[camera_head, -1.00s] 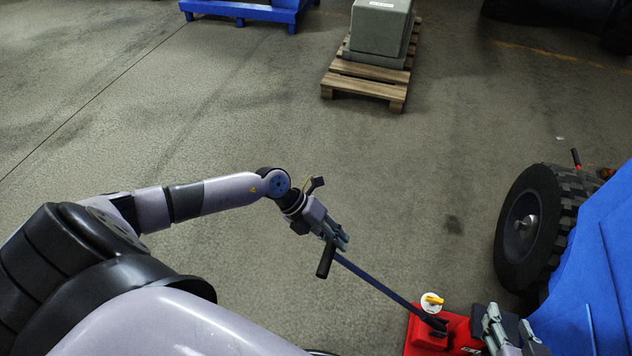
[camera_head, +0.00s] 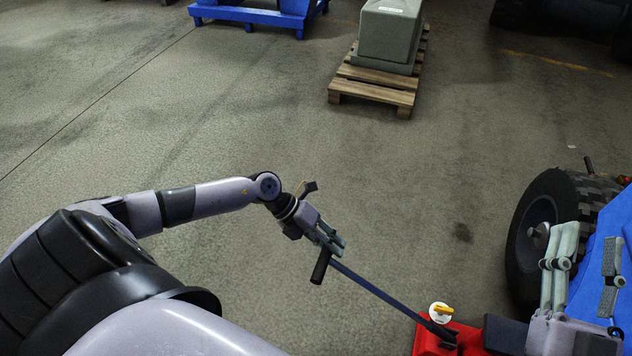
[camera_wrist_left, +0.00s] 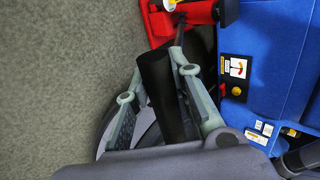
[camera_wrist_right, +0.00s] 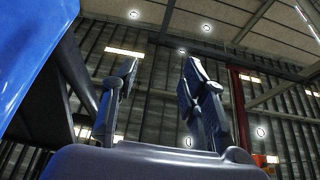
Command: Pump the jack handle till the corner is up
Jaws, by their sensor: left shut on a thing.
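The red jack (camera_head: 428,340) sits on the floor at the bottom right of the head view, partly cut off. Its long dark handle (camera_head: 385,295) slants up and left to a black grip (camera_head: 321,266). A round white part with a yellow knob (camera_head: 440,313) is on the jack. My left gripper (camera_head: 334,245) is shut on the handle near its grip. The left wrist view shows the black grip (camera_wrist_left: 160,90) between the fingers and the red jack (camera_wrist_left: 188,14) beyond. My right gripper (camera_head: 585,262) is open and empty, pointing up beside the blue machine (camera_head: 606,215).
A large black tyre (camera_head: 545,225) stands on the right against the blue machine. A grey block (camera_head: 390,35) rests on a wooden pallet (camera_head: 372,90) at the back. A blue stand (camera_head: 250,14) is at the back left. The floor between is clear.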

